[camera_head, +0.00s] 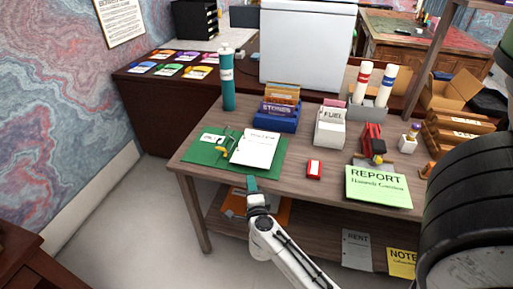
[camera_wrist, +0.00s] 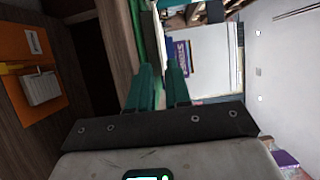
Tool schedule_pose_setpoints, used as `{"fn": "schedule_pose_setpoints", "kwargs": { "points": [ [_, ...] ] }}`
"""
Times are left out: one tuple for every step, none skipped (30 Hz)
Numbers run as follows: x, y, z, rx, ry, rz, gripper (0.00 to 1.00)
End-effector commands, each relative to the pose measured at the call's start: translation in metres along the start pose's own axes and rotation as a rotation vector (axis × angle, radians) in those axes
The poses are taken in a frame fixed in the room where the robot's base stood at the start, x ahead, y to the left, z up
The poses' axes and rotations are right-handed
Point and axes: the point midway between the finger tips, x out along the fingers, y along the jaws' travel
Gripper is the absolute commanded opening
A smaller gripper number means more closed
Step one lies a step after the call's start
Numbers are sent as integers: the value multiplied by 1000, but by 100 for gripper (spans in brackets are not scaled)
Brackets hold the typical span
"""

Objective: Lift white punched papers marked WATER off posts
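White papers (camera_head: 255,148) lie on the right half of an open green folder (camera_head: 206,158) at the table's front left; their small heading is too small to read surely. Small fittings and a yellow item show on the folder's left half. The posts are not clearly visible. My gripper (camera_head: 251,184), with teal fingers, is just in front of the table edge, below and apart from the papers. In the wrist view my gripper (camera_wrist: 160,78) shows a gap between its fingers and holds nothing. The folder's green edge (camera_wrist: 148,35) shows beyond the fingers.
A teal bottle (camera_head: 228,80), a blue STORIES box (camera_head: 276,122) and a white FUEL box (camera_head: 330,128) stand behind. A red-and-white box (camera_head: 314,169) and a green REPORT sheet (camera_head: 378,187) lie right. A lower shelf holds an orange folder (camera_wrist: 40,75).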

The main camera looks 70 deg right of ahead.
Motion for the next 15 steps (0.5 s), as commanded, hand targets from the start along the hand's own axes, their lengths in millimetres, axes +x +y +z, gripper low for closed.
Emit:
{"fn": "schedule_pose_setpoints", "kwargs": {
  "points": [
    [8,0,0,1,2,-2,18],
    [12,0,0,1,1,-1,18],
    [16,0,1,1,1,-1,18],
    [19,0,0,1,0,-1,18],
    [21,0,0,0,0,-1,18],
    [23,0,0,0,-1,-1,18],
    [25,0,0,0,-1,-1,18],
    [26,0,1,0,-1,-1,18],
    [30,0,1,0,-1,-1,18],
    [33,0,2,0,-1,-2,18],
    [36,0,2,0,-1,-2,18],
    [42,0,2,1,-1,-2,18],
    [47,1,3,1,0,-2,18],
    [51,1,3,2,-1,-2,18],
    [57,1,3,1,-1,-2,18]
  ]
}}
